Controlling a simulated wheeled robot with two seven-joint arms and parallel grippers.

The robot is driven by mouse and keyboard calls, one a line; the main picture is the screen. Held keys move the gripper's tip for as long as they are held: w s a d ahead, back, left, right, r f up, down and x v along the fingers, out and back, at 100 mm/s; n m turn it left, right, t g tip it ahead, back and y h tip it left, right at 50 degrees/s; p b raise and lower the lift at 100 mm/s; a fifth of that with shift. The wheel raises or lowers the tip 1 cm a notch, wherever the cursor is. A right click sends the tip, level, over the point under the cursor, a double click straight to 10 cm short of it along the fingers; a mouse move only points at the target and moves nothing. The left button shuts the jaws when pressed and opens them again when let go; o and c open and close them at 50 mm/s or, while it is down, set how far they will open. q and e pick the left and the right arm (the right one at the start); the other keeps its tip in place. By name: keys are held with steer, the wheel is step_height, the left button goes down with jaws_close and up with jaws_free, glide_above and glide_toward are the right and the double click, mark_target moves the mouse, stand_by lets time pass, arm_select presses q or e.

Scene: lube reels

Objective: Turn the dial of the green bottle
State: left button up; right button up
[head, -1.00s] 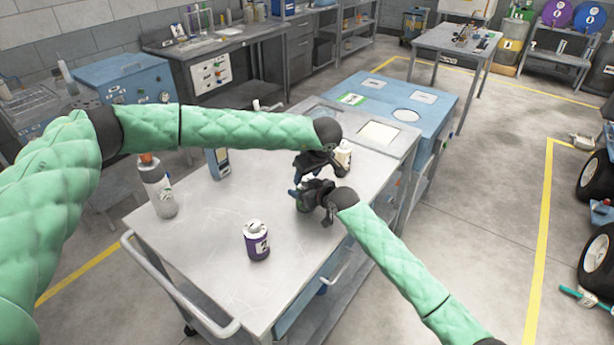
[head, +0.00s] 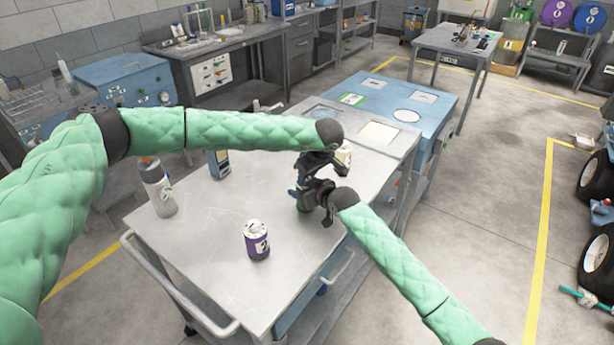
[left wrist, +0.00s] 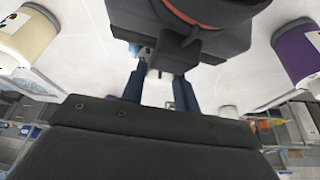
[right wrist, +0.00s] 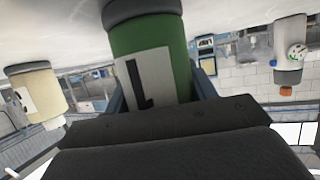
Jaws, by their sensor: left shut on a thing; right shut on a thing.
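The green bottle (right wrist: 150,55) fills the middle of the right wrist view, with a black mark on its pale label. My right gripper (head: 306,197) is shut around its body; the fingers show on both sides of it in the right wrist view. In the head view my grippers mostly hide the bottle. My left gripper (head: 300,182) is just above the right one, at the bottle's top. In the left wrist view its blue fingers (left wrist: 158,85) reach down beside my dark right gripper. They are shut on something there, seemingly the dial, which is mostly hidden.
A purple bottle (head: 257,241) stands at the front of the cart top (head: 215,270). A grey bottle (head: 158,188) and a blue device (head: 218,163) stand to the left. A cream bottle (head: 344,154) stands close behind my grippers.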

stand_by(0.3)
arm_select(q)
steer(key=o, duration=1)
steer(key=shift+r, duration=0.1)
steer(key=v, duration=1.1)
steer(key=shift+s+d+r, duration=0.1)
steer(key=shift+d+r, duration=0.15)
steer(key=shift+r, duration=0.1)
arm_select(e)
steer(key=o, duration=1.2)
steer(key=shift+s, duration=0.1)
